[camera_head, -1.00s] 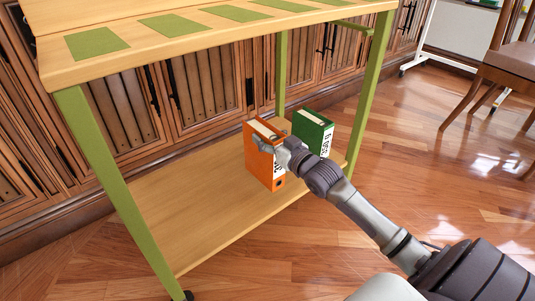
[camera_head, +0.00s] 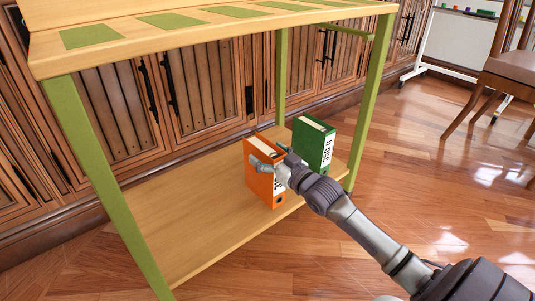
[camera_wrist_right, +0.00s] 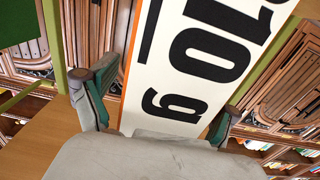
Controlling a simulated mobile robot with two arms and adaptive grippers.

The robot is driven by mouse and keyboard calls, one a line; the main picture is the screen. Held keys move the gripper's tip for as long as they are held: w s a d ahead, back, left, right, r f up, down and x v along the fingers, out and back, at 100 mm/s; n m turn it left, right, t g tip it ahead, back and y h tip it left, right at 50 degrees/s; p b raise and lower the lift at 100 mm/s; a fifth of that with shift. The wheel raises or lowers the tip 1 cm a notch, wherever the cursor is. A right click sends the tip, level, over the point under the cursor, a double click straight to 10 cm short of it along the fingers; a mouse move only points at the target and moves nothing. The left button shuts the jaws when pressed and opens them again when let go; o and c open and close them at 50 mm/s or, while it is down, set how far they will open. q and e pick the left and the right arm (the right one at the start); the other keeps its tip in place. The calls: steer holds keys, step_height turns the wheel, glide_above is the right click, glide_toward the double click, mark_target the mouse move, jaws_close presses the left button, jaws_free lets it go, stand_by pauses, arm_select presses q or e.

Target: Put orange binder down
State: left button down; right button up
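The orange binder (camera_head: 258,188) stands upright on the lower wooden shelf (camera_head: 195,213) of the cart. Its white label with black print fills the middle of the right wrist view (camera_wrist_right: 190,65). My right gripper (camera_head: 272,157) is at the binder's spine, one finger on each side of it. In the right wrist view, the gripper (camera_wrist_right: 160,110) is open, with a gap between the left finger and the binder's edge. I cannot tell whether the right finger touches the binder. My left gripper is out of view.
A green binder (camera_head: 314,145) stands upright on the same shelf, just right of the orange one. The cart's top (camera_head: 215,35) overhangs the shelf, and green legs (camera_head: 370,100) frame it. The shelf is bare to the left. A chair (camera_head: 500,85) stands at right.

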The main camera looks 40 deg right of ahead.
steer(key=shift+r, duration=0.15)
steer(key=shift+s+p, duration=0.35)
steer(key=shift+s, duration=0.05)
steer(key=s+d+p, duration=0.1)
steer(key=s+p, duration=0.5)
steer(key=s, duration=0.5)
steer(key=shift+s, duration=0.1)
